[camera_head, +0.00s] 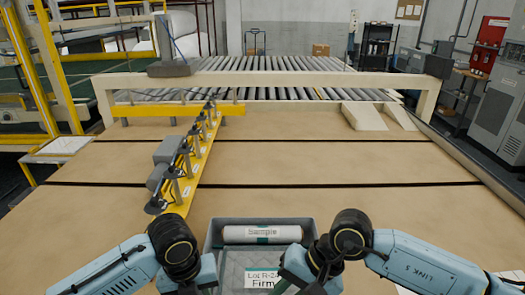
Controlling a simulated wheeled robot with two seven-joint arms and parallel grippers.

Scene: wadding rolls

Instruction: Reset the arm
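My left arm comes in from the lower left and my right arm from the lower right. Both bend down at their black joints near the front of a grey bin. My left gripper and my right gripper are below the picture's edge or hidden behind the arm links, so their fingers do not show. The grey bin (213,233) sits at the bottom centre between the arms. A white roll labelled "Sample" (263,233) lies across its far end. A label reading "Lot R-2.. Firm" (262,279) shows nearer, partly cut off by my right arm.
A wide tan table (330,205) with dark seams is largely clear. A yellow rail with several black fixtures (193,178) stands left of centre. A beige gantry (436,98) spans the roller conveyor (265,64) at the back. Grey cabinets (497,105) stand at right.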

